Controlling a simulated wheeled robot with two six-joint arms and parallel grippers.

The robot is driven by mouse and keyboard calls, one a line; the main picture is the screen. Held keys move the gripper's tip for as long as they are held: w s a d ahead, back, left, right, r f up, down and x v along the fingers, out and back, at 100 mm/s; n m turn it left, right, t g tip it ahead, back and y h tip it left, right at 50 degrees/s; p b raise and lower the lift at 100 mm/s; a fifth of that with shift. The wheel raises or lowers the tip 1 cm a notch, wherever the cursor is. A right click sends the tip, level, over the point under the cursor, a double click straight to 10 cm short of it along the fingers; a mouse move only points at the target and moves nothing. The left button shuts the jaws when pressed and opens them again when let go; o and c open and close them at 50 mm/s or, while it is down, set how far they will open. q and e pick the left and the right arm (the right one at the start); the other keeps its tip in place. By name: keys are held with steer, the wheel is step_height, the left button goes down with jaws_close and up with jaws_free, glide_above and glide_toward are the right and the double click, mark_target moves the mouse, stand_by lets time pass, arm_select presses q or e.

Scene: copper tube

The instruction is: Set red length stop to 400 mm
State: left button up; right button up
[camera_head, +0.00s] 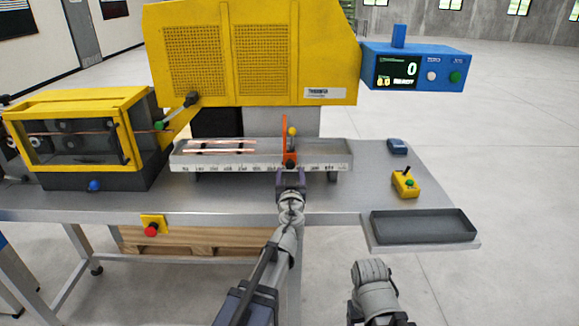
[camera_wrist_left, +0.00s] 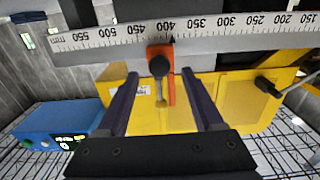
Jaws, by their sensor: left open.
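The red length stop (camera_head: 287,148) stands upright on the grey tray with the printed length scale (camera_head: 220,168). In the left wrist view the red stop (camera_wrist_left: 171,88) shows upside down with a dark round knob (camera_wrist_left: 159,66) in front. The scale (camera_wrist_left: 110,35) there has a small dark pointer just beside the 400 mark, above the stop. My left gripper (camera_head: 291,172) is at the front of the tray, right below the stop. Its fingers (camera_wrist_left: 160,78) are open, one on each side of the knob and stop; contact is not visible.
Copper tubes (camera_head: 222,146) lie in the tray left of the stop. A yellow machine (camera_head: 250,60) stands behind, with a blue display box (camera_head: 418,66) reading 0. A yellow control box (camera_head: 405,185) and an empty dark tray (camera_head: 423,226) are at the right.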

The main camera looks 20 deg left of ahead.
mark_target(291, 166)
arm_select(q)
steer(key=x, duration=0.5)
steer(key=shift+w, duration=0.25)
steer(key=shift+c, duration=0.4)
jaws_close()
